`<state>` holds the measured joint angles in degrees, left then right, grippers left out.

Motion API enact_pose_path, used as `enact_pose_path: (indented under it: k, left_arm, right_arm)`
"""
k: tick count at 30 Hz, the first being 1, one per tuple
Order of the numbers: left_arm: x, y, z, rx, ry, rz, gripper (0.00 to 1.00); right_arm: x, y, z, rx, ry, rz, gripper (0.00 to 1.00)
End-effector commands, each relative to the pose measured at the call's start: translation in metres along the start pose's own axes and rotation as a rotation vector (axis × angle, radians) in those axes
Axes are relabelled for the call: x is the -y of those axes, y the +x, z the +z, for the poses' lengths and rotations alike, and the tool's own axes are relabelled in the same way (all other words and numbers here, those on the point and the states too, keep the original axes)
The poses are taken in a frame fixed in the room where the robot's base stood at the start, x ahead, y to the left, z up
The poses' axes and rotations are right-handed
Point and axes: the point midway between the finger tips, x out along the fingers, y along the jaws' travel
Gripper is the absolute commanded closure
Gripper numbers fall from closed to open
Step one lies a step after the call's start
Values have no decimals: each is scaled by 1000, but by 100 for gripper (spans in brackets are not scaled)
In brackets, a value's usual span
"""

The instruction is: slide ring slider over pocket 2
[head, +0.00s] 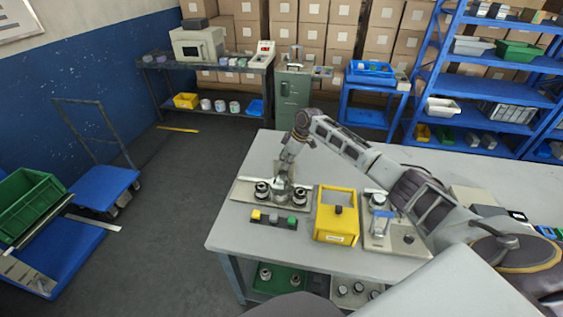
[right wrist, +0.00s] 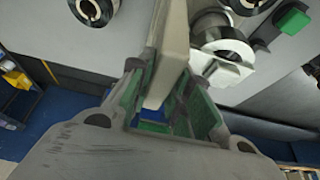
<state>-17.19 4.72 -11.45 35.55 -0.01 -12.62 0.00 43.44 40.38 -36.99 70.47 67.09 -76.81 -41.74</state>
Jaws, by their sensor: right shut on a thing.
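My right gripper (head: 281,182) reaches down over a pale base plate (head: 241,192) on the grey workbench. Two dark-rimmed metal cylinders (head: 262,188) stand on this plate. In the right wrist view my right gripper (right wrist: 168,108) is shut on a pale beige upright bar (right wrist: 172,45), with a green-padded finger on each side. A white and silver round part (right wrist: 222,58) shows just right of the bar, and a dark ring (right wrist: 94,9) at the top left. I cannot tell which part is the ring slider or which is pocket 2. My left gripper is not in view.
A control strip (head: 273,219) with yellow and green buttons lies in front of the plate. A yellow box (head: 336,222) stands to its right, then a metal fixture (head: 379,224). The bench's left edge is close to the plate.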

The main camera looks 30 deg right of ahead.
Motion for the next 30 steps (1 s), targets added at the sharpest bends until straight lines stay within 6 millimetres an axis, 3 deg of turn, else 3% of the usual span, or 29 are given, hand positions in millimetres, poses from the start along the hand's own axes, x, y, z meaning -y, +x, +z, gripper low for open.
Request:
enact_pose_path:
  k: [5, 6, 10, 23, 30]
  left_arm:
    - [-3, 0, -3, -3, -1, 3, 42]
    - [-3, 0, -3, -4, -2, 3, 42]
    - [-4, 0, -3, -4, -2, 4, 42]
    - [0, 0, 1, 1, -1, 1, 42]
    - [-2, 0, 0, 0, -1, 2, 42]
  right_arm:
    - [0, 0, -1, -3, -1, 1, 100]
    - [0, 0, -2, -4, -1, 1, 77]
    - [0, 0, -1, -3, 0, 1, 60]
    - [0, -2, -1, -1, 0, 1, 59]
    - [-1, -19, 0, -2, 1, 2, 59]
